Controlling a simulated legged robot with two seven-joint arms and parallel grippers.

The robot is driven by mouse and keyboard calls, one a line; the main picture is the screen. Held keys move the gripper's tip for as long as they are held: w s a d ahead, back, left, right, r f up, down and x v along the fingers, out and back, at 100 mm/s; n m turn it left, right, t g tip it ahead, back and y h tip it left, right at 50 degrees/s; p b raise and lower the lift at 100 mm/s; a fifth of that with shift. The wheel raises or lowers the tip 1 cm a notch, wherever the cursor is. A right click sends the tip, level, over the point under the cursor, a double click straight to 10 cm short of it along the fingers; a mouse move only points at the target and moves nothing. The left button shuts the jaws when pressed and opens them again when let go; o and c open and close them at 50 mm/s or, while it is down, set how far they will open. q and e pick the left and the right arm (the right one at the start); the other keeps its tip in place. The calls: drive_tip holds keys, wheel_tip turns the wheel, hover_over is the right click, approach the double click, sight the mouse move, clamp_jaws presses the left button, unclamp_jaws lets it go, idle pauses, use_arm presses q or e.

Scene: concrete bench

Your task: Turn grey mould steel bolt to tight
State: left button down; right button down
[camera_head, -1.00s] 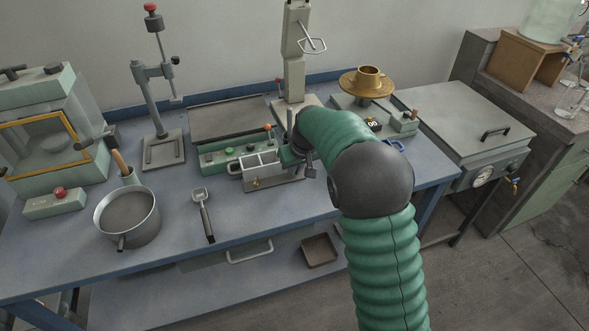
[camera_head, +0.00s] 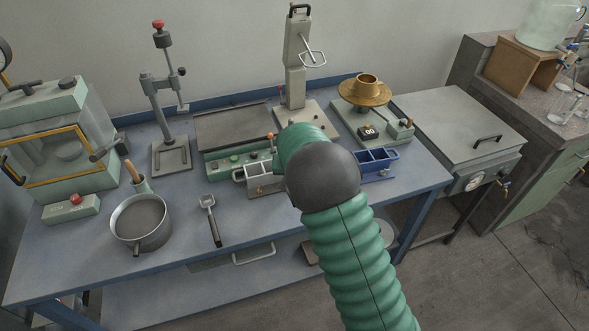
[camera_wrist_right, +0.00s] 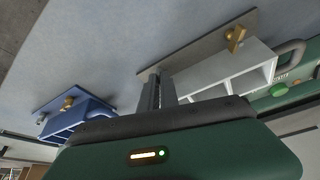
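The grey mould (camera_head: 255,178) stands on the blue bench in front of the green-based device, with a brass wing piece on its near side. It also shows in the right wrist view (camera_wrist_right: 222,82), with the brass piece (camera_wrist_right: 236,38) on its base plate. My right gripper (camera_wrist_right: 156,80) has its two fingers close together at the end of that base plate, beside the mould. I cannot make out a steel bolt between the fingertips; the fingers cover that spot. In the head view my green right arm hides the gripper and the mould's right end. My left gripper is not in view.
A blue mould (camera_head: 376,160) stands to the right of my arm. A pan (camera_head: 140,222) and a scoop (camera_head: 209,213) lie to the left. A tall grey press (camera_head: 296,75) and a brass flow table (camera_head: 365,92) stand behind. The front bench strip is mostly clear.

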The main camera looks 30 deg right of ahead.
drive_tip(key=shift+w+a+m+h+p, duration=0.1)
drive_tip(key=shift+m+h+p, duration=0.2)
drive_tip(key=shift+m+p, duration=0.75)
drive_tip(key=c, duration=1.6)
unclamp_jaws()
